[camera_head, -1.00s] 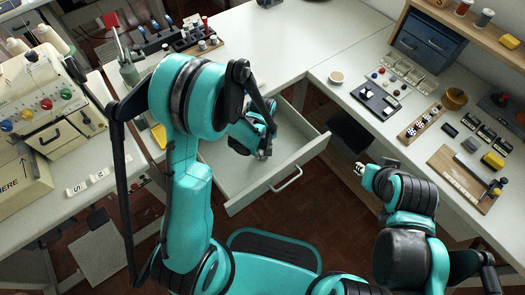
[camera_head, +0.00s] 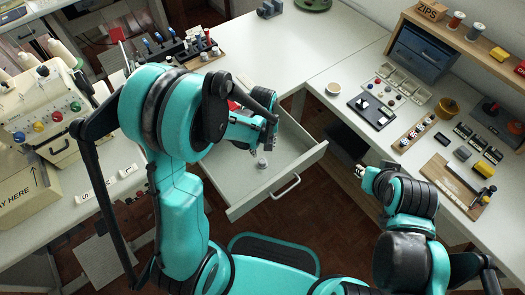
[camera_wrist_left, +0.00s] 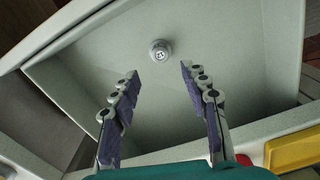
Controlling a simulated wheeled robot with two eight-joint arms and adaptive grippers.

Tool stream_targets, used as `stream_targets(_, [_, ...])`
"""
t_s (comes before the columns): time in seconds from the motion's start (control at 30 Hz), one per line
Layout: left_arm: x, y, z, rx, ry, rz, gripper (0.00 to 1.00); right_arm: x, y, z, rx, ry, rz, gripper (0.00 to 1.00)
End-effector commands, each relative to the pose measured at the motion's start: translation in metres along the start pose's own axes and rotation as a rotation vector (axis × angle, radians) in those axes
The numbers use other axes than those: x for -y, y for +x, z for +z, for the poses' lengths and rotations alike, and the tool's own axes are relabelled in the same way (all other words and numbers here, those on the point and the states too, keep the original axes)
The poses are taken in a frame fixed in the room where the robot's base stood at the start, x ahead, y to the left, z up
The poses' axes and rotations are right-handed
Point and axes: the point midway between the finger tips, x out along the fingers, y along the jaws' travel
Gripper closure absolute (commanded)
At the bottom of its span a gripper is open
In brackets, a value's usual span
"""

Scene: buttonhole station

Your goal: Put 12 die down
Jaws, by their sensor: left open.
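The 12 die, a small grey metal cylinder with a mark on its top that looks like a number, stands upright on the floor of the open drawer (camera_head: 236,204). It shows in the head view (camera_head: 262,163) and in the left wrist view (camera_wrist_left: 160,50). My left gripper (camera_head: 256,150) is over the drawer, open and empty. In the left wrist view its fingers (camera_wrist_left: 160,72) are spread, and the die sits just beyond their tips, apart from both. My right gripper (camera_head: 361,170) is off to the right, beside the right bench; its jaws are too small to read.
The drawer's walls and handle (camera_head: 286,187) surround the die; the drawer floor around it is mostly bare. A yellow thing (camera_wrist_left: 293,150) and a red one (camera_wrist_left: 243,159) lie by the drawer edge in the wrist view. The right bench (camera_head: 340,112) holds several trays and tools.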

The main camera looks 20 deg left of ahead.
Motion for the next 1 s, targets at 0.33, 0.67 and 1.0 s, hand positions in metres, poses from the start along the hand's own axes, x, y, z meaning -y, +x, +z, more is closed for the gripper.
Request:
stream_targets(0.33, [0.004,-0.045,0.001,-0.018,0.028,0.018,0.55,0.000,-0.012,-0.008,0.000,0.000,0.000,0.72])
stream_targets(0.67, [0.045,-0.138,0.015,-0.239,0.309,0.158,0.55,0.000,-0.011,-0.008,0.000,0.000,0.000,0.72])
stream_targets(1.0, [0.093,-0.187,0.044,-0.522,0.593,0.213,0.55,0.000,-0.011,-0.008,0.000,0.000,0.000,0.72])
